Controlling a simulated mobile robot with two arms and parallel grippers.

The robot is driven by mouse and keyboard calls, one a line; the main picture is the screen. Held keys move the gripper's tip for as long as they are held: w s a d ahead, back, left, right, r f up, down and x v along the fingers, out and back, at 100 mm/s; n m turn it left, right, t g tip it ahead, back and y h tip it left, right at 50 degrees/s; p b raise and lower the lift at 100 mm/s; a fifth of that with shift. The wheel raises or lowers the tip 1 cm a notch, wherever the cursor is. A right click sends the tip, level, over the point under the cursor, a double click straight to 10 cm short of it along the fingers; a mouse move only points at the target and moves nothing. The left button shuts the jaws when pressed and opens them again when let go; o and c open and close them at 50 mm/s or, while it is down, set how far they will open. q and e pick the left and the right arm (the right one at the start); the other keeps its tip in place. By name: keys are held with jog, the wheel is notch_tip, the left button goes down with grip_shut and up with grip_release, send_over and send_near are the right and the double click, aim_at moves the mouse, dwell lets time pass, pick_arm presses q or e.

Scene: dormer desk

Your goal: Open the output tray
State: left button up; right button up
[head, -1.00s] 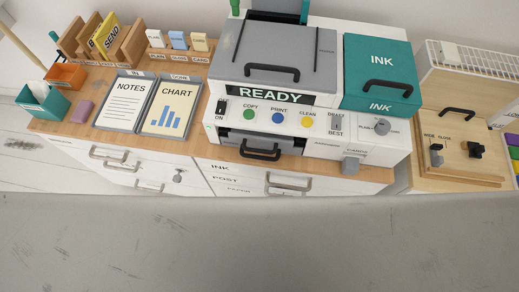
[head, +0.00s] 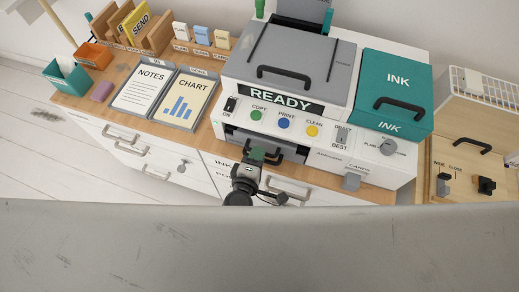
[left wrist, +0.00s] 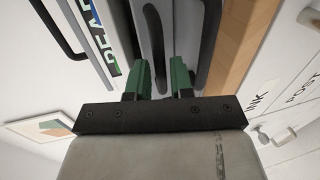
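The output tray (head: 293,153) is a grey panel with a dark handle at the lower front of the printer (head: 300,115), below the button row. It appears pushed in. My left gripper (head: 261,155) is in front of the tray and covers part of its handle. In the left wrist view, its green fingers (left wrist: 162,78) stand apart with a gap between them. Contact cannot be told. My right gripper is in neither view.
The teal INK box (head: 398,80) stands on the printer's right. Drawer handles (head: 285,192) lie below the desk edge. Framed NOTES (head: 145,90) and CHART (head: 187,97) boards lie to the left.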

pick_arm(q)
jog(key=shift+x, duration=0.95)
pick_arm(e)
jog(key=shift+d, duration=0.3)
pick_arm(q)
jog(key=shift+c, duration=0.2)
grip_shut()
jog(key=shift+s+a, duration=0.1)
jog(key=shift+s, duration=0.05)
